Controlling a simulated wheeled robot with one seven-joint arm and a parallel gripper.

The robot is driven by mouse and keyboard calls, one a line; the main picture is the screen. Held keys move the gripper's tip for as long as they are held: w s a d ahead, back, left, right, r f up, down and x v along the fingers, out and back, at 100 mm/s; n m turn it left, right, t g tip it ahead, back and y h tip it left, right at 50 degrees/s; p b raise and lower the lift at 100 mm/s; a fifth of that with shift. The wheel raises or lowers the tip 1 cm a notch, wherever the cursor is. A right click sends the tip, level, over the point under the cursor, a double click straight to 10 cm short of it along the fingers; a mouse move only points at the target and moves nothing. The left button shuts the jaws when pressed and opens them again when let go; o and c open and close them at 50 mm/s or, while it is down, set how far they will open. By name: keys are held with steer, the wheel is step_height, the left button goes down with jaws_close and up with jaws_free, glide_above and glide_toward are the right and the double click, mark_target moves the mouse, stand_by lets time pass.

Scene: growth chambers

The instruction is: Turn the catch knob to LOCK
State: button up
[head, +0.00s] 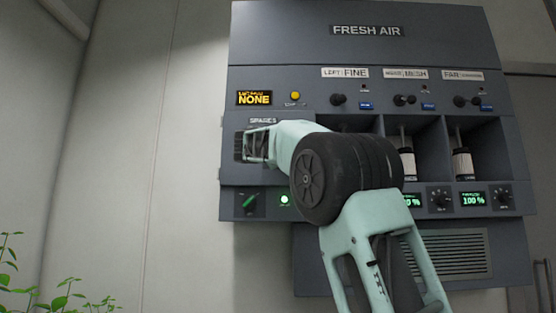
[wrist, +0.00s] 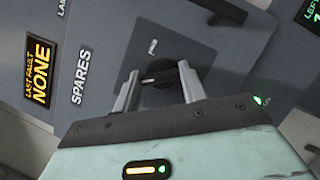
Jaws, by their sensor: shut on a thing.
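The catch knob (wrist: 160,70) is black and sits on a dark grey plate beside the SPARES label in the wrist view. A small pale label on the plate is too small to read surely. My gripper (wrist: 157,78) has one metal finger on each side of the knob's grip bar and is shut on it. In the head view my gripper (head: 259,146) reaches the panel's left part, just below the SPARES label. The fingers and arm hide the knob there.
The FRESH AIR panel (head: 370,60) carries a yellow NONE display (head: 254,98), a yellow button (head: 295,96), a green lever (head: 250,201) and a lit green lamp (head: 285,199). Plants (head: 62,298) are at lower left; bare wall lies left.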

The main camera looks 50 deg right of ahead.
steer(key=shift+f+n+t+b, duration=0.2)
steer(key=shift+n+t+b, duration=0.35)
steer(key=shift+n, duration=0.55)
steer(key=o, duration=1)
steer(key=shift+r, duration=0.1)
steer(key=b+v, duration=0.7)
steer(key=v, duration=1)
steer(key=shift+a+f, duration=0.2)
steer(key=shift+w, duration=0.1)
